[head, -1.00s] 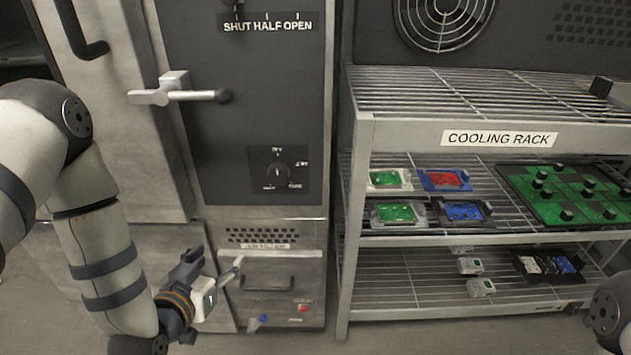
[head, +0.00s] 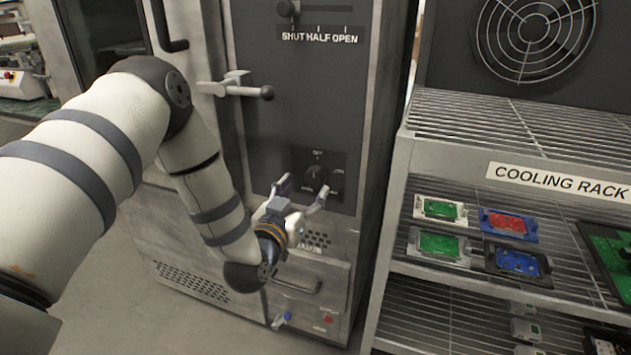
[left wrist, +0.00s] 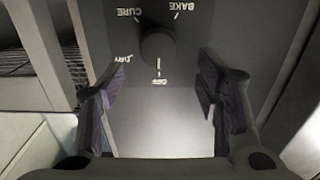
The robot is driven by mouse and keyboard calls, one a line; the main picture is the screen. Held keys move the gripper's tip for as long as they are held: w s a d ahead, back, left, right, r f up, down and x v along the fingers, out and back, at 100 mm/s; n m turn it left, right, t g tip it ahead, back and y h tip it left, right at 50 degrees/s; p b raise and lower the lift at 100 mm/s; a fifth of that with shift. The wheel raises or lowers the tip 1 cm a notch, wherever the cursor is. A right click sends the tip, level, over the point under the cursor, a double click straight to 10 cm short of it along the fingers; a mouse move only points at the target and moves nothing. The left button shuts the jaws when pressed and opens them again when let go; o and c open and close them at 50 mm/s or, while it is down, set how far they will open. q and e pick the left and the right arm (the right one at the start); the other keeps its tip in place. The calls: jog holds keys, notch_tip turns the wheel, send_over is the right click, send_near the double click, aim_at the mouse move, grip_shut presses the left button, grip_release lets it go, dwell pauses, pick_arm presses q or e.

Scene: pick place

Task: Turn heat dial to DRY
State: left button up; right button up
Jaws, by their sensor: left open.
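My left gripper (head: 300,189) is open and empty, just below the dial in the head view. In the left wrist view its fingers (left wrist: 160,95) are spread either side of the dial's line, apart from the knob. My right gripper is out of view.
A door handle (head: 238,87) juts out above the dial, and a SHUT HALF OPEN slider (head: 288,9) is higher up. A drawer handle (head: 298,287) is below. The cooling rack (head: 470,161) with several boards stands to the right.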

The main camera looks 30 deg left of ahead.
aim_at(314, 177)
pick_arm(q)
jog(key=x, duration=0.5)
jog(key=shift+w, duration=0.25)
jog(key=c, duration=1.1)
jog(key=shift+c, duration=0.2)
